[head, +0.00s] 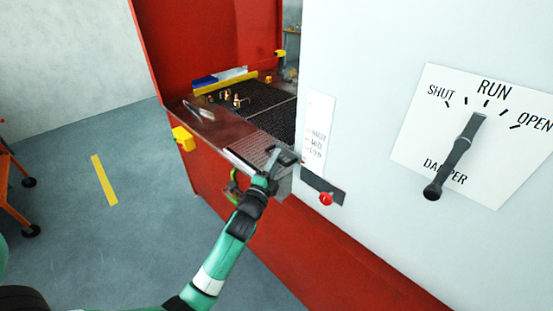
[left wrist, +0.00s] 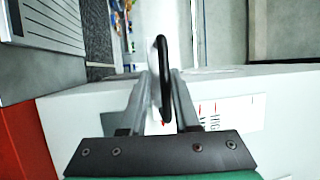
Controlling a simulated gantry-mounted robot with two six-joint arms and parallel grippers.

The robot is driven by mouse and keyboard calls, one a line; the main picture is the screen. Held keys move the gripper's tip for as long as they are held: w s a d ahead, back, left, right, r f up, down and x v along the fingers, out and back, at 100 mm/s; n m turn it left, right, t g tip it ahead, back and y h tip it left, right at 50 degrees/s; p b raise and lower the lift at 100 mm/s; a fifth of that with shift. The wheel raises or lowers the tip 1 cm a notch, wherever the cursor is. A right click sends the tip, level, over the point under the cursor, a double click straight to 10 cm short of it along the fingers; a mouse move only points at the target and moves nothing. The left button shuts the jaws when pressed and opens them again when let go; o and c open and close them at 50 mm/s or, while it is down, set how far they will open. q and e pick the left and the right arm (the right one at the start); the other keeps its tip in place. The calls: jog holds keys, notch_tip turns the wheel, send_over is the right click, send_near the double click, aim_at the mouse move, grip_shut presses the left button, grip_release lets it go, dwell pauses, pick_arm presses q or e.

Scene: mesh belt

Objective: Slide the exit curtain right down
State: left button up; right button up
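My left gripper (head: 277,163) reaches up from below to a dark handle (head: 288,155) at the lower front edge of the white housing, near the belt's end. In the left wrist view the black looped handle (left wrist: 164,80) stands between the two fingers (left wrist: 160,100). The fingers look spread, with a gap beside the handle, so it is around the handle and not clamped. A scale label (head: 316,135) with printed level marks is on the housing just right of the handle. The curtain sheet itself cannot be made out clearly. My right gripper is in neither view.
The mesh belt (head: 270,108) carries several small brass parts. A metal exit tray (head: 212,122) lies beside it. A red knob (head: 326,199) sits below the label. The damper lever (head: 455,155) is on the right, pointing near RUN. Open grey floor (head: 70,220) lies left.

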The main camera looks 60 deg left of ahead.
pick_arm(q)
jog(key=shift+o, duration=1.2)
jog(key=shift+f, duration=0.1)
jog(key=shift+s, duration=0.1)
jog(key=v, duration=1.1)
jog(key=shift+s+d, duration=0.1)
jog(key=shift+d, duration=0.15)
